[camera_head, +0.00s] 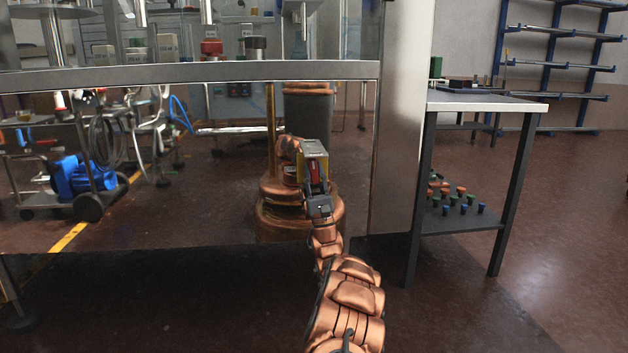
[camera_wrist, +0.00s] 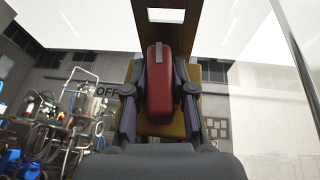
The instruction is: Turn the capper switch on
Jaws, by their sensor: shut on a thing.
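The capper switch shows in the wrist view as a red handle (camera_wrist: 160,78) in front of a yellow plate (camera_wrist: 160,128). Dark lettering reading "OFF" is partly visible just left of it. My gripper (camera_wrist: 160,90) has a dark finger on each side of the red handle and is shut on it. In the head view, the small switch box (camera_head: 314,149) with a yellow side stands at the centre. My gripper (camera_head: 318,192) reaches up to its red part from below. The fingertip contact is too small to tell there.
A steel rail (camera_head: 190,73) crosses above the arm, and a wide steel post (camera_head: 402,120) stands right of the switch. Further right is a table (camera_head: 485,102) with a lower shelf of coloured pieces. A blue motor cart (camera_head: 85,177) stands at left. The floor at right is open.

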